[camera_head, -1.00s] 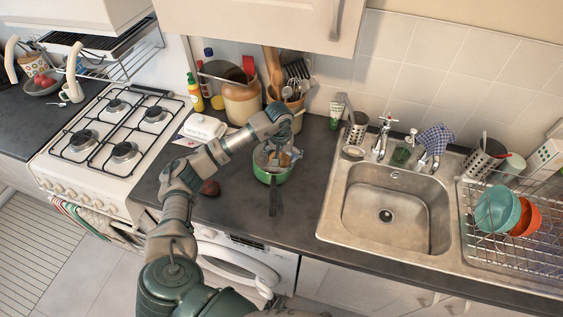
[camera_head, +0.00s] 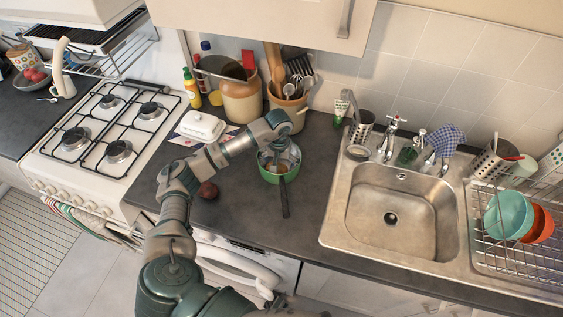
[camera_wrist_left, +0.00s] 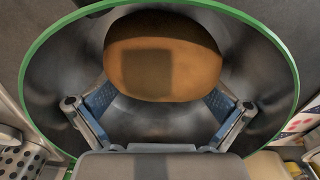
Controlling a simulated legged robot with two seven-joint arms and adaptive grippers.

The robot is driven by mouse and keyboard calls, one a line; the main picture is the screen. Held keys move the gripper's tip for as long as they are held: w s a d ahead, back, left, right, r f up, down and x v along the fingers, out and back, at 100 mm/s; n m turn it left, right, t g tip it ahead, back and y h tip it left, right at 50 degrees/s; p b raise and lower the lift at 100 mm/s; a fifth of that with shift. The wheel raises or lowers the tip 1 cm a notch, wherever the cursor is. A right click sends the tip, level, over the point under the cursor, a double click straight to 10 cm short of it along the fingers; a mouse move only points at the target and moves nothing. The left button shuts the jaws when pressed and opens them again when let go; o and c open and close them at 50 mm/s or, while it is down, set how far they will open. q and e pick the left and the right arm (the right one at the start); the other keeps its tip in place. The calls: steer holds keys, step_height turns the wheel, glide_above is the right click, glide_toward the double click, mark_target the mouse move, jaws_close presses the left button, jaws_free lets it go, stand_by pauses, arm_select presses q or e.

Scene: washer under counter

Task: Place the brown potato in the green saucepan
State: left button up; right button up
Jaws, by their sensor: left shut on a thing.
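The green saucepan (camera_head: 280,180) stands on the dark counter between the stove and the sink, its dark handle pointing toward me. My left gripper (camera_head: 281,158) reaches down into the pan. In the left wrist view, the brown potato (camera_wrist_left: 165,58) lies between the two fingers of the left gripper (camera_wrist_left: 160,100), inside the ring of the pan's green rim (camera_wrist_left: 290,62). The gripper is shut on the potato. I cannot tell whether the potato touches the pan's bottom. My right gripper is not in view.
A dark reddish round item (camera_head: 207,190) lies on the counter left of the pan. A utensil crock (camera_head: 288,108), a large jar (camera_head: 241,100) and a white butter dish (camera_head: 202,126) stand behind. The sink (camera_head: 395,210) is to the right, the stove (camera_head: 105,140) to the left.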

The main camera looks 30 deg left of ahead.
arm_select(q)
steer(key=shift+s+r, duration=0.1)
steer(key=shift+r, duration=0.05)
steer(key=shift+s+r, duration=0.2)
steer(key=shift+s+d+r, duration=0.1)
steer(key=shift+d+r, duration=0.1)
steer(key=shift+d, duration=0.1)
steer(key=shift+d+r, duration=0.1)
steer(key=shift+d, duration=0.55)
steer(key=shift+a+r, duration=0.1)
steer(key=shift+a+r+p, duration=0.55)
steer(key=shift+r+p, duration=0.1)
steer(key=shift+p, duration=0.2)
step_height(320, 180, up, 12)
steer(key=b, duration=0.1)
steer(key=shift+f, duration=0.25)
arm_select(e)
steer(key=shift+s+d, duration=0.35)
